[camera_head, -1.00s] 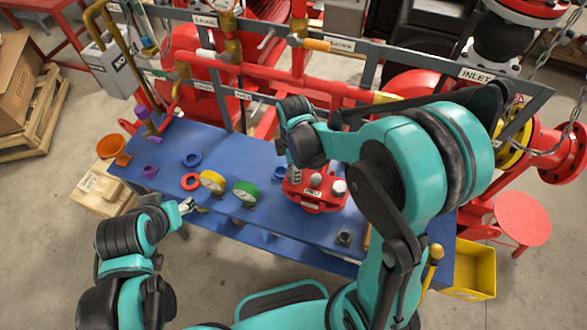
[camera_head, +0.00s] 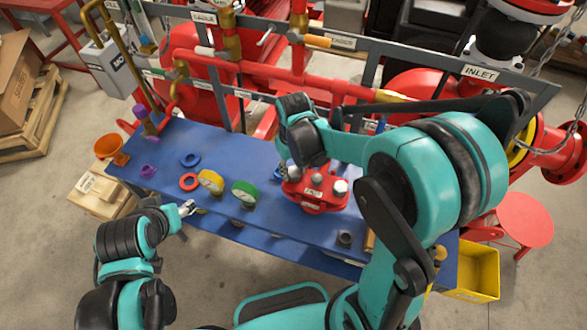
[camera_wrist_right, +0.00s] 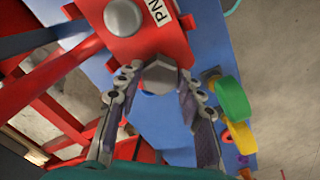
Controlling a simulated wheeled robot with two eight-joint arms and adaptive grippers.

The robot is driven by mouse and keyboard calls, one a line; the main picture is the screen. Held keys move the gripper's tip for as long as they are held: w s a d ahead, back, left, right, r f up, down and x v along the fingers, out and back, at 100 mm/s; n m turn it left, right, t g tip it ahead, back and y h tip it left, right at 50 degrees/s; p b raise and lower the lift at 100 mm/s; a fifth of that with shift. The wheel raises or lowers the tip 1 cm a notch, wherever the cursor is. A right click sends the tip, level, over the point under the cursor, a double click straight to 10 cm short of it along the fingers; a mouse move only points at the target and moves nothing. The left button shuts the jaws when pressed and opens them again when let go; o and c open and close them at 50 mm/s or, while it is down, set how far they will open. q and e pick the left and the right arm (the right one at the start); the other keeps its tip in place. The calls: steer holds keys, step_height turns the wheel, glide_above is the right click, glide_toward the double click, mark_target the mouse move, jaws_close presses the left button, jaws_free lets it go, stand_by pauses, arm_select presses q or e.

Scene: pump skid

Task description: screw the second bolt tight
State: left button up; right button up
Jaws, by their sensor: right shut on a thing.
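The red pump block (camera_head: 318,205) with a white label sits on the blue bench. Grey bolt heads stand on its top; one is near the middle (camera_head: 317,180) and one at the right (camera_head: 341,186). My right gripper (camera_head: 284,172) is at the block's left end. In the right wrist view its two fingers (camera_wrist_right: 160,82) are shut on a grey hex bolt head (camera_wrist_right: 160,72) at the block's edge. Another rounded bolt head (camera_wrist_right: 123,17) shows beside the label. The bolt's shank is hidden. My left gripper (camera_head: 187,208) is over the bench's front edge, away from the block; its jaw opening is too small to tell.
A dark fitting (camera_head: 345,239) stands near the front edge. Red pipes and a grey labelled frame rise behind.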

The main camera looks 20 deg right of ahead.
steer(key=o, duration=1.3)
steer(key=shift+c, duration=0.2)
step_height(320, 180, up, 12)
